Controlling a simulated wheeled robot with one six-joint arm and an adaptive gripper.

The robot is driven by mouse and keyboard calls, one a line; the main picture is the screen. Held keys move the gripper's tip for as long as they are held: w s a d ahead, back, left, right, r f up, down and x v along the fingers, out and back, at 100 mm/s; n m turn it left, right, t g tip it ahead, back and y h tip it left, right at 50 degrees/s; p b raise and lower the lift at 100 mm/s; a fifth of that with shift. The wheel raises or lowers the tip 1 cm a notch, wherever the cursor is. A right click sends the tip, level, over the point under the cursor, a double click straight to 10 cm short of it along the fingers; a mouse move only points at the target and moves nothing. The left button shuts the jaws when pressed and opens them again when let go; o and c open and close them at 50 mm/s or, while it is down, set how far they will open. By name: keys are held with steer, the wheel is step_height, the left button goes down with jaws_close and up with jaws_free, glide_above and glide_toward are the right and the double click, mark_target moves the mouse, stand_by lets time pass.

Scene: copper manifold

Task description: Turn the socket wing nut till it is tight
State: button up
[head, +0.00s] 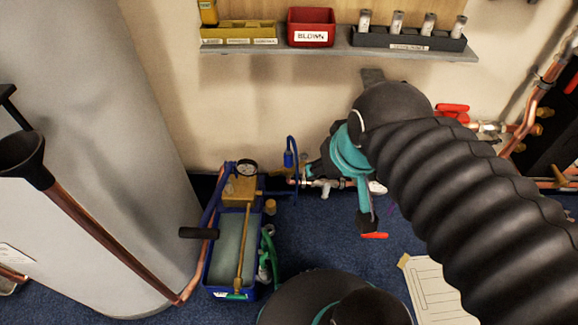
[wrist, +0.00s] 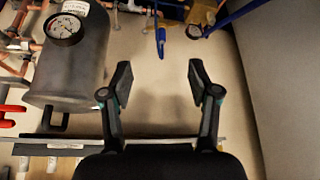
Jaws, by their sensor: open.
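My gripper is open and empty in the wrist view (wrist: 160,83), its two black fingers spread wide over bare wall. In the head view my arm covers most of the gripper. I cannot pick out the socket wing nut for certain. A blue fitting (head: 288,158) on a blue hose stands left of my arm, above the copper pipework (head: 325,183) near the wall. A blue part also shows ahead of the fingers in the wrist view (wrist: 161,40), apart from them.
A blue test pump (head: 236,240) with a gauge stands on the carpet. A wall shelf (head: 330,49) carries a red bin (head: 311,27) marked BLOWN and other trays. A dark cylinder with a gauge (wrist: 65,28) is left of my fingers. A large grey tank (head: 95,130) bounds the left.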

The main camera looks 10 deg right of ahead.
stand_by(0.4)
steer(key=shift+w, duration=0.2)
steer(key=c, duration=0.7)
steer(key=shift+n+g, duration=0.3)
steer(key=w, duration=0.3)
steer(key=w+f+b, duration=0.1)
steer(key=w, duration=0.2)
steer(key=w+f+b, duration=0.1)
steer(key=w, duration=0.2)
steer(key=shift+w+d+f, duration=0.1)
steer(key=shift+d+f, duration=0.05)
steer(key=shift+d, duration=0.1)
jaws_close()
steer(key=w+d+f+n+g+b, duration=0.1)
steer(key=w+d+f+b, duration=0.15)
steer(key=w+f, duration=1)
steer(key=w+d+f+b, duration=0.2)
steer(key=w+f+b, duration=0.1)
steer(key=w+f, duration=0.9)
step_height(320, 180, down, 9)
steer(key=b, duration=0.1)
steer(key=shift+w+d+y, duration=0.2)
steer(key=shift+w+y, duration=0.05)
steer(key=shift+y, duration=0.05)
